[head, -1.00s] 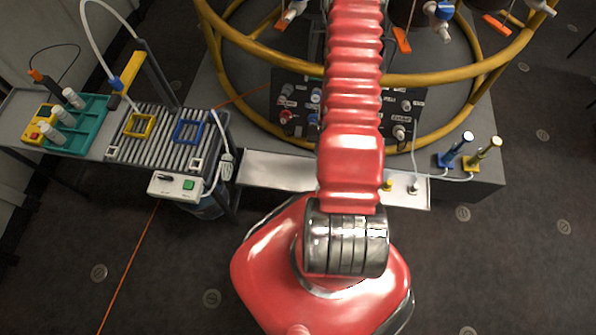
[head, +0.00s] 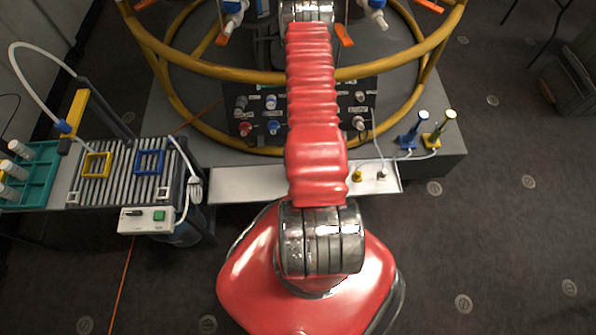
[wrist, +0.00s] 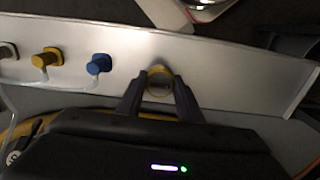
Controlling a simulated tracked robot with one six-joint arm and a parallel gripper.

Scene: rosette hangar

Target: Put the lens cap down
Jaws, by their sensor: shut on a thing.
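In the wrist view my gripper (wrist: 160,76) has its two dark fingers closed on a small round piece with a yellowish rim, which I take to be the lens cap (wrist: 159,88). The cap is over the pale metal shelf (wrist: 235,75); I cannot tell if it touches it. The shelf also shows in the head view (head: 245,184), partly behind my arm. There my gripper and the cap cannot be seen.
In the wrist view a blue knob (wrist: 98,64) and a yellow knob (wrist: 47,61) stand on the shelf left of my gripper. The shelf right of it is bare. In the head view a yellow ring rail (head: 225,70) surrounds the rig, and a roller table (head: 125,180) stands left.

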